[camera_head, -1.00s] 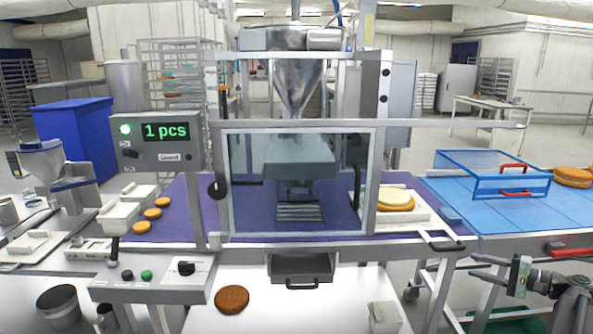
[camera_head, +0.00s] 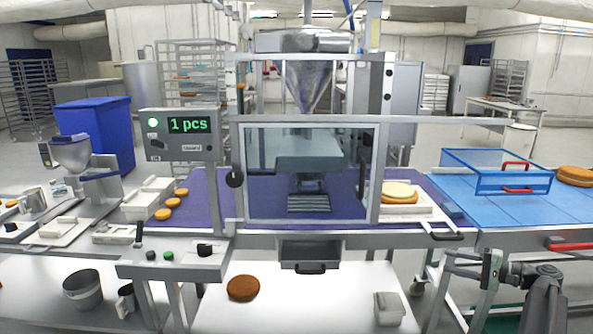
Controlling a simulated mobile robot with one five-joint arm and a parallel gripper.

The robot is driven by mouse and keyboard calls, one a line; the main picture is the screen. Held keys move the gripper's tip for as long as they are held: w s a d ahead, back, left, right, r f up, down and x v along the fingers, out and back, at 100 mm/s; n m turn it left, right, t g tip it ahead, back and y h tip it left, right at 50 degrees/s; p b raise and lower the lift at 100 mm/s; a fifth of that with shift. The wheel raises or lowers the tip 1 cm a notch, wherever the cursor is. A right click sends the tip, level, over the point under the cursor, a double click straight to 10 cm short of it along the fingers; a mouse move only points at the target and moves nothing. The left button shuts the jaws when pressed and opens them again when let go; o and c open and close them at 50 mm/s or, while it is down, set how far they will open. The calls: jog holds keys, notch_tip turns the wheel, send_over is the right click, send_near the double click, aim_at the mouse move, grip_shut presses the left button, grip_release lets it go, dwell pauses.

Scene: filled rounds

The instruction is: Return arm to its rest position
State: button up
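My gripper (camera_head: 456,272) is at the lower right, in front of the machine's right leg and below the blue table. Its fingers point left and are spread apart, with nothing visible between them. My arm comes in from the lower right corner and looks folded low.
The filling machine with a clear guard (camera_head: 309,172) stands in the middle, its display (camera_head: 187,125) reading 1 pcs. A brown round (camera_head: 243,288) lies on the lower shelf. A blue clear-topped box (camera_head: 496,172) stands on the blue table.

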jog(key=w+a+f+n+g, duration=0.1)
jog(key=a+f+n+g, duration=0.15)
jog(key=a, duration=1.05)
jog(key=w+a+f+n+g, duration=0.1)
jog(key=w+a+f+g, duration=0.15)
jog(key=a, duration=1.05)
jog(key=s+a+f+n+g+h, duration=0.35)
jog(key=s+a+f, duration=0.3)
jog(key=a, duration=0.25)
jog(key=s+a+f+n+g+h, duration=0.2)
jog(key=s+a+f+h, duration=0.2)
jog(key=s+a+f, duration=0.4)
jog(key=s+d+h, duration=0.3)
jog(key=d+h, duration=0.2)
jog(key=d, duration=0.2)
notch_tip(320, 180, up, 12)
jog(key=d+p, duration=0.1)
jog(key=p, duration=1.2)
jog(key=shift+w+n, duration=0.3)
jog(key=shift+w, duration=0.1)
jog(key=shift+d+r, duration=0.1)
